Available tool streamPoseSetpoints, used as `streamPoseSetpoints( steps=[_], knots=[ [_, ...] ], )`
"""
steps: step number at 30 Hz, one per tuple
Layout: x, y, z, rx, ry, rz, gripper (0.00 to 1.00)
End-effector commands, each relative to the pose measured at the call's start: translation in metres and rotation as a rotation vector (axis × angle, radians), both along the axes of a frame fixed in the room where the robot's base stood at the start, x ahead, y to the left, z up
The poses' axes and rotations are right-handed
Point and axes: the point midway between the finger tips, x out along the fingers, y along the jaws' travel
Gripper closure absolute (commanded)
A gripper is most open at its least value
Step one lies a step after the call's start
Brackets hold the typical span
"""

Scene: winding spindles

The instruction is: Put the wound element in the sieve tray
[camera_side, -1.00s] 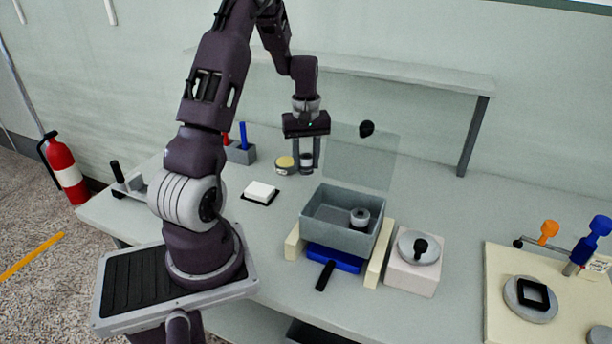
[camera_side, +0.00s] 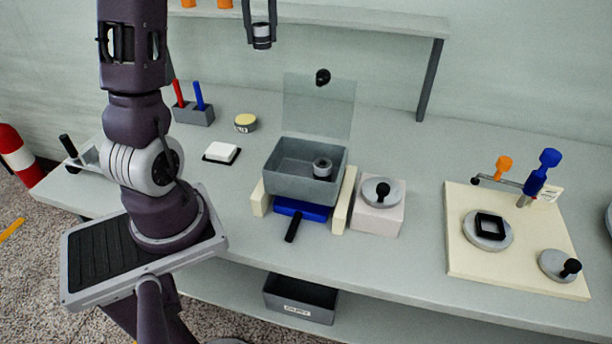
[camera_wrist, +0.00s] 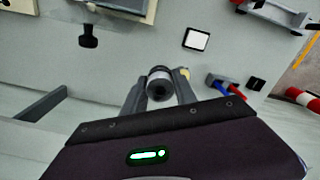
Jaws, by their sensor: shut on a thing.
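The wound element, a small dark and silver spool (camera_side: 262,38), is held between the fingers of my gripper (camera_side: 261,30), high above the back of the bench. In the wrist view the same spool (camera_wrist: 159,85) sits between the two fingers of my gripper (camera_wrist: 160,97). A grey open box (camera_side: 284,183) with a raised clear lid (camera_side: 318,103) stands mid-bench. A similar grey spool (camera_side: 322,167) stands inside it at the right. A blue tray (camera_side: 305,211) with a black handle sits low under the box's front. I see no mesh, so I cannot tell which is the sieve tray.
A yellow-topped tin (camera_side: 246,122), a white pad (camera_side: 221,152) and a holder with red and blue sticks (camera_side: 194,115) stand left of the box. A white block with a knobbed disc (camera_side: 378,214) is at its right. A shelf (camera_side: 390,20) runs along the back.

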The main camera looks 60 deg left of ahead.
Motion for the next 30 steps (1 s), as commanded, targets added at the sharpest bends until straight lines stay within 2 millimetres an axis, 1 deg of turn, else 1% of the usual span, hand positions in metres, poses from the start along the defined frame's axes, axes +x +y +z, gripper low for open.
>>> streamPoseSetpoints(
  steps=[5, 10, 15, 18, 21, 26, 30],
  knots=[
    [0.000, -0.033, 0.004, 0.002, -0.001, -0.255, 1.00],
    [-0.004, -0.075, 0.007, 0.002, 0.000, -0.584, 1.00],
    [-0.013, -0.120, 0.007, 0.003, 0.001, -0.939, 1.00],
    [-0.019, -0.141, 0.005, 0.002, 0.002, -1.116, 1.00],
    [-0.025, -0.158, 0.002, 0.001, 0.001, -1.257, 1.00],
    [-0.034, -0.179, -0.003, 0.002, 0.002, -1.443, 1.00],
    [-0.034, -0.179, -0.032, -0.005, 0.002, -1.449, 1.00]
  ],
)
